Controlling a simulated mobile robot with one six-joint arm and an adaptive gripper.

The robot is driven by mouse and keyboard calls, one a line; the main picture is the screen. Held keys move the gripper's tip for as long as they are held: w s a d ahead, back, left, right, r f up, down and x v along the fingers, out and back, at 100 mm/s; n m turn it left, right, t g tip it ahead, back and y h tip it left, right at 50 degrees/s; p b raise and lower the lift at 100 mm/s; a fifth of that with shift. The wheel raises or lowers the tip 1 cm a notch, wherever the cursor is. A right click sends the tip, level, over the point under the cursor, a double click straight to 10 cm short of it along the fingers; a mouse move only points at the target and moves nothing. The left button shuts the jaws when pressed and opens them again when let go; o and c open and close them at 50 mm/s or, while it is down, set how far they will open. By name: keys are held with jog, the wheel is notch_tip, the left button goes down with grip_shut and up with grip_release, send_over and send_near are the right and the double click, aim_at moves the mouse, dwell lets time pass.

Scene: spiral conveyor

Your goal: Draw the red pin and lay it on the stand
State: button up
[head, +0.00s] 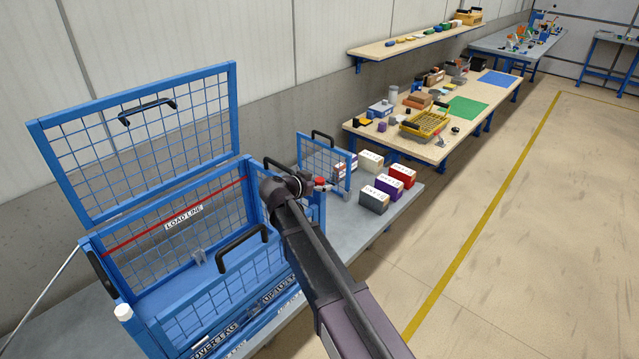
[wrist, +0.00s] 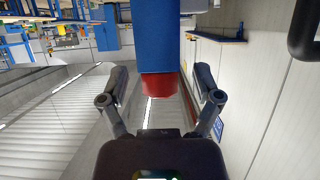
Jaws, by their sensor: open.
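A red piece (wrist: 158,84), which looks like the red pin's end, shows in the wrist view below a blue bar (wrist: 160,38). My gripper (wrist: 161,78) is open, with one finger on each side of the red piece; I see gaps at both sides. In the head view a small red spot (head: 320,181) shows just beyond my gripper (head: 300,186), by the small blue mesh gate (head: 324,160) of the blue cage (head: 180,215). The rest of the pin is hidden. A grey platform (head: 352,222) bears the cage; I cannot tell whether it is the stand.
The cage's mesh lid (head: 150,130) stands raised at the back left. Several labelled boxes, including a red one (head: 403,175) and a purple one (head: 379,188), sit right of the gate. A wooden bench (head: 440,148) with tools is beyond. The floor at right is clear.

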jog(key=shift+p+v, duration=1.3)
jog(key=shift+v, duration=2.35)
